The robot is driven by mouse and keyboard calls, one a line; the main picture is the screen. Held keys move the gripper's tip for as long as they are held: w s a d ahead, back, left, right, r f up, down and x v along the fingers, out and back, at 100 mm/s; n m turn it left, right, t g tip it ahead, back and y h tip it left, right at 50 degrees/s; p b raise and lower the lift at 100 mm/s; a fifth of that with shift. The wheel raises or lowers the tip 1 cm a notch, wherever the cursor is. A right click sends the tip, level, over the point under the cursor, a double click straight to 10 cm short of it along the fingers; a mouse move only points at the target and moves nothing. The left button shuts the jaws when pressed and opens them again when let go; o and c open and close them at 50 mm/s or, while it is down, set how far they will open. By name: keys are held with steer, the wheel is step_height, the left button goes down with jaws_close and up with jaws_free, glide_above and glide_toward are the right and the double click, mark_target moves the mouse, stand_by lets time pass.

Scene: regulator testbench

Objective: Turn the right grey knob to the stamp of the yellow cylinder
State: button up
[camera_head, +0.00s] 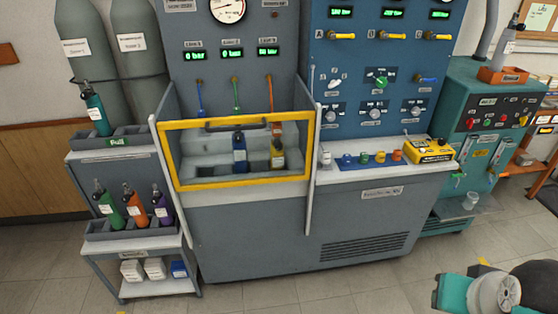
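The right grey knob (414,111) is the rightmost of the lower row on the blue panel (350,60). Its pointer setting is too small to read. The other grey knobs are the middle one (374,114) and the left one (331,116). A small dark-yellow cylinder (278,158) stands upright behind the yellow-framed guard, to the right of a blue cylinder (239,158). Its stamp is not legible. My arm shows in part at the bottom right, apart from the bench. No gripper fingers show.
A green knob (381,79) and yellow handles sit higher on the panel. Coloured caps and a yellow device (430,151) lie on the ledge below the knobs. A teal machine (490,120) stands at the right. The floor in front is clear.

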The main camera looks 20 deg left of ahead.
steer(key=shift+o, duration=0.2)
stand_by(0.3)
steer(key=o, duration=0.5)
steer(key=c, duration=0.5)
steer(key=shift+w, duration=0.15)
steer(key=shift+c, duration=0.2)
